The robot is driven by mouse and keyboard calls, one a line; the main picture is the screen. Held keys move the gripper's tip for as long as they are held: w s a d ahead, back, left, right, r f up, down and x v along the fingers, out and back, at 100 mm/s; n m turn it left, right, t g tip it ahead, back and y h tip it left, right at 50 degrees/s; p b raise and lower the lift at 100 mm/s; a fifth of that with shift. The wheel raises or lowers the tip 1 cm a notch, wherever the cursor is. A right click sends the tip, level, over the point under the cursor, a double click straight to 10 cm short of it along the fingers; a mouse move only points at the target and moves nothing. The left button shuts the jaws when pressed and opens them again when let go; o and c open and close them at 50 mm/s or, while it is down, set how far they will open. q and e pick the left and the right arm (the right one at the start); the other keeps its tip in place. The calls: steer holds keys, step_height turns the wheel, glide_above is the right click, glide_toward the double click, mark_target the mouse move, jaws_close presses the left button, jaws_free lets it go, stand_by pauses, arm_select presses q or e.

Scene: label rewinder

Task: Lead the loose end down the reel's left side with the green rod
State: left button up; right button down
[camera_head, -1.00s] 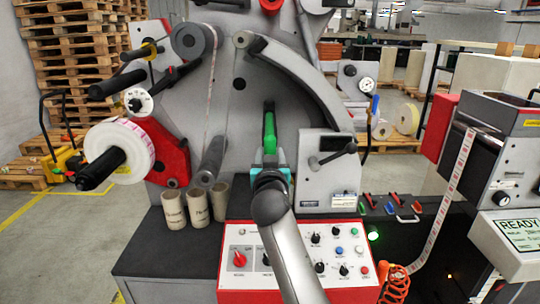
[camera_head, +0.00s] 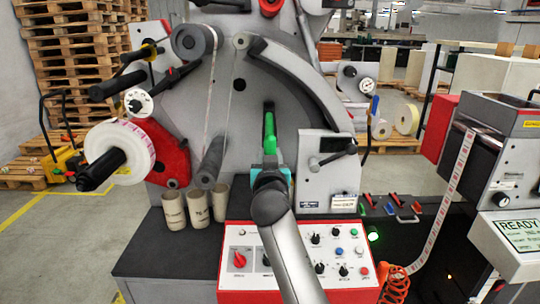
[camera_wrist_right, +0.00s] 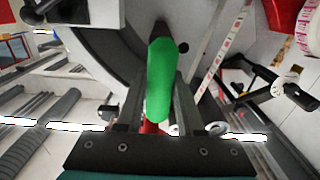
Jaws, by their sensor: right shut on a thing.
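My right gripper (camera_head: 270,172) is shut on the green rod (camera_head: 269,132), which points up and away in front of the machine's grey face. In the right wrist view the green rod (camera_wrist_right: 160,80) stands between the two fingers. A white label reel (camera_head: 128,148) sits on a black spindle at the left, in front of a red bracket. A thin pale strip (camera_head: 209,98) hangs from the upper roller towards a grey roller, left of the rod and apart from it. A printed strip also shows in the right wrist view (camera_wrist_right: 226,50). I cannot make out the loose end. My left gripper is not in view.
Several cardboard cores (camera_head: 173,209) stand on the dark bench (camera_head: 145,250) at the left. A control panel (camera_head: 250,285) with knobs lies below my right arm. A grey box with a lever (camera_head: 325,180) is just right of the rod. A printer (camera_head: 500,150) stands at the right.

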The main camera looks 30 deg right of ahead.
mark_target(270, 142)
steer(key=shift+r+p, duration=1.15)
steer(key=shift+r, duration=0.3)
steer(key=shift+r, duration=0.1)
steer(key=shift+r+p, duration=0.5)
steer(key=shift+p, duration=0.1)
